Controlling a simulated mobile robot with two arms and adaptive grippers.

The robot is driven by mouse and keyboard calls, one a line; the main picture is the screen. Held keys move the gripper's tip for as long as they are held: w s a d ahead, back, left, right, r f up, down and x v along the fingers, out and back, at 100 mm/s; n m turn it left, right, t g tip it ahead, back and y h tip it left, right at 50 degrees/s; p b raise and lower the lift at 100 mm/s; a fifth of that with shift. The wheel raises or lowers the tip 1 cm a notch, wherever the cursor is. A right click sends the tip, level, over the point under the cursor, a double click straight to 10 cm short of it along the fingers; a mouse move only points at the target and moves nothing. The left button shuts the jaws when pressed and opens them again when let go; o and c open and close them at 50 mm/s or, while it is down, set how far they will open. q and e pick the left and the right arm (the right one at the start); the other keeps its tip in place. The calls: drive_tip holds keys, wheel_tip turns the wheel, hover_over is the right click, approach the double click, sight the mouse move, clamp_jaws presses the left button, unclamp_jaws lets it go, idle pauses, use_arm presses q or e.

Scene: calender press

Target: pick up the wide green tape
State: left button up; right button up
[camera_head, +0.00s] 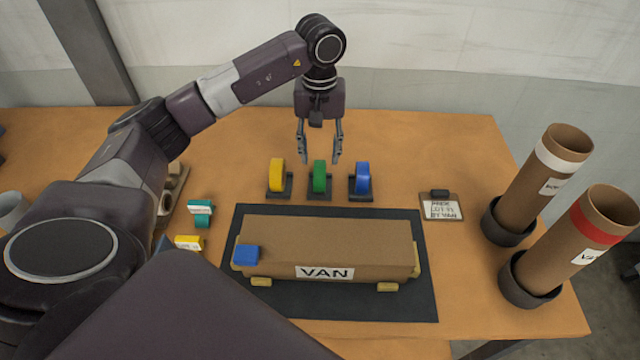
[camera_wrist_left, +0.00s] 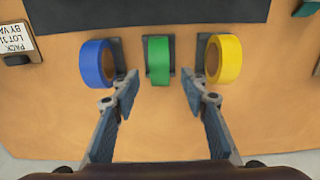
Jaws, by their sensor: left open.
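The green tape (camera_head: 319,176) stands upright in a small dark holder on the table, between the yellow tape (camera_head: 277,175) and the blue tape (camera_head: 362,177). My left gripper (camera_head: 320,161) is open and empty, pointing down over the green tape. In the left wrist view the green tape (camera_wrist_left: 158,61) shows edge-on, between and just beyond my open fingertips (camera_wrist_left: 159,82). The fingertips appear close to the blue tape (camera_wrist_left: 93,64) and the yellow tape (camera_wrist_left: 228,59); I cannot tell whether they touch. My right gripper is not in view.
A label clipboard (camera_head: 441,207) and two brown tubes (camera_head: 560,245) are at the right. Small teal and yellow items (camera_head: 200,213) lie at the left.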

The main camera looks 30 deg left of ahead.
sight(320, 163)
use_arm(q)
wheel_tip(320, 163, down, 3)
drive_tip(key=shift+s+f+p, duration=0.1)
drive_tip(key=shift+f+p, duration=0.05)
drive_tip(key=shift+p, duration=0.55)
drive_tip(key=f, duration=0.1)
drive_tip(key=f+p, duration=0.2)
drive_tip(key=f, duration=0.1)
drive_tip(key=shift+s+d, duration=0.2)
drive_tip(key=shift+s, duration=0.05)
drive_tip(key=shift+f, duration=0.25)
drive_tip(key=shift+w+f, duration=0.1)
drive_tip(key=shift+c, duration=0.9)
clamp_jaws()
